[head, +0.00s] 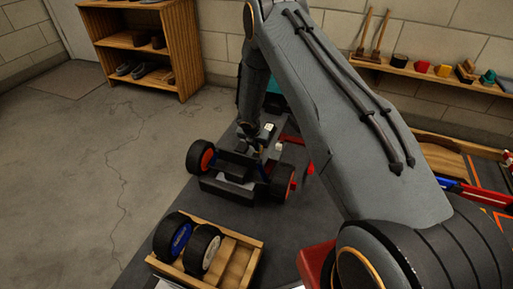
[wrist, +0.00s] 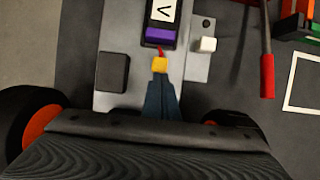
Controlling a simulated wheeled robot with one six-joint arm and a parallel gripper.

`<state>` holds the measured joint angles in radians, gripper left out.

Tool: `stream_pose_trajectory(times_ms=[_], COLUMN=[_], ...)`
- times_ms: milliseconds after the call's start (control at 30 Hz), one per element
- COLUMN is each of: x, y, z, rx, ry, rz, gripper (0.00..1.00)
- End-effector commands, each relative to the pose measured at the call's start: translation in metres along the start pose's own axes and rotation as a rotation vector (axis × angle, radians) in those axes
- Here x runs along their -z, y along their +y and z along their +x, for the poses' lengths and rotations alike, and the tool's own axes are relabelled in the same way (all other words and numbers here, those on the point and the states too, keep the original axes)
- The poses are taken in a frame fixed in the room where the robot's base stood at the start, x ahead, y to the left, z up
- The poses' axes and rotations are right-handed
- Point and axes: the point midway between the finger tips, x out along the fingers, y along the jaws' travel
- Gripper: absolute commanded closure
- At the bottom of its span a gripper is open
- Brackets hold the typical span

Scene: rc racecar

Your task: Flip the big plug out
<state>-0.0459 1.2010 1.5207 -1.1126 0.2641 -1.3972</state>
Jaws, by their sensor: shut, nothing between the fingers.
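The RC car (head: 235,188) stands on the dark mat, with black wheels and red-orange hubs. In the wrist view its grey chassis plate (wrist: 108,45) carries a battery-like block (wrist: 160,22) with a white label and purple end. A short red wire runs from it to a yellow plug (wrist: 160,65), probably the big plug. My gripper (wrist: 160,82) is shut and empty, its dark narrow tips just below the plug in the picture; whether they touch it I cannot tell. In the head view my gripper (head: 251,143) is low over the car, its tips hard to make out.
A black block (wrist: 112,72) and a small white cube (wrist: 207,44) sit beside the plug on the chassis. A red rod (wrist: 267,70) lies to the right. A wooden crate (head: 250,243) with two wheels stands in front of the car. Open floor lies left.

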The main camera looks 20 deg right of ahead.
Motion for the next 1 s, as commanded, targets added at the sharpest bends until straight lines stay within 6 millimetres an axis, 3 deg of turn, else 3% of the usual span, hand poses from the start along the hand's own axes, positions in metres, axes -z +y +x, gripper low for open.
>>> stream_pose_trajectory(times_ms=[267,800,1000], x=[-0.003,-0.008,-0.01], y=[-0.002,0.0,-0.002], z=[-0.018,-0.089,-0.096], rx=[0.001,0.002,0.004], ry=[0.0,0.0,0.0], rz=[0.003,0.004,0.008], gripper=[1.0,1.0,1.0])
